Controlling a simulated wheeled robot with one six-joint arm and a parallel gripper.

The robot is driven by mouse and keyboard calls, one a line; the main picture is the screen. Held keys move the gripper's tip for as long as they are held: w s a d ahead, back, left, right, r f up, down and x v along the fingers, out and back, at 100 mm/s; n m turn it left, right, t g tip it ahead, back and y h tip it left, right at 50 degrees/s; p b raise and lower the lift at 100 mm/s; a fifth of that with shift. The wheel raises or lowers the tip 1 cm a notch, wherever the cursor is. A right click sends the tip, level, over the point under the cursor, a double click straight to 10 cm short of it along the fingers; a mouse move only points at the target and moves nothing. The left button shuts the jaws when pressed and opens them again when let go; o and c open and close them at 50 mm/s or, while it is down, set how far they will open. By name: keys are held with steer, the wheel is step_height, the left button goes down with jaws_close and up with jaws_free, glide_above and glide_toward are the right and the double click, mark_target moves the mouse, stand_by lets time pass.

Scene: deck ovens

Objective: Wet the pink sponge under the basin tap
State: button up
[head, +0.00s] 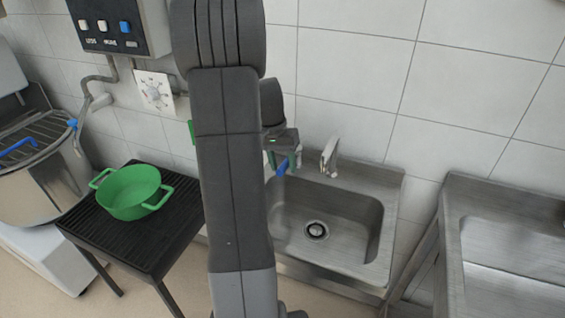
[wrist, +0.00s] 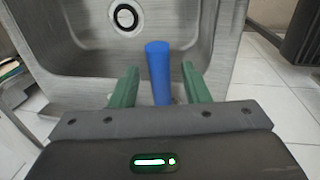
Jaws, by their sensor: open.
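The steel basin (head: 372,235) stands against the tiled wall, with its drain (head: 316,230) bare. The basin tap (head: 329,157) is at the basin's back edge. My gripper (head: 283,161) is above the basin's back left, left of the tap. In the wrist view its green fingers (wrist: 160,68) are open on either side of a blue cylinder (wrist: 158,62), with gaps at both sides. No pink sponge is visible in either view.
A green pot (head: 131,193) sits on a black ribbed stand (head: 172,228) at the left. A control box (head: 113,25) and a dial plate (head: 154,91) are on the wall above. A second steel unit (head: 505,215) stands at the right. My arm hides the middle.

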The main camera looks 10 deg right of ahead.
jaws_close()
steer(key=shift+w+a+m, duration=0.7)
steer(key=shift+a+m, duration=0.05)
steer(key=shift+m, duration=0.25)
jaws_free()
steer(key=shift+r, duration=0.15)
step_height(320, 180, up, 13)
steer(key=w+a, duration=0.1)
steer(key=a, duration=0.1)
steer(key=shift+w+r, duration=0.2)
steer(key=shift+w, duration=0.15)
steer(key=shift+f, duration=0.15)
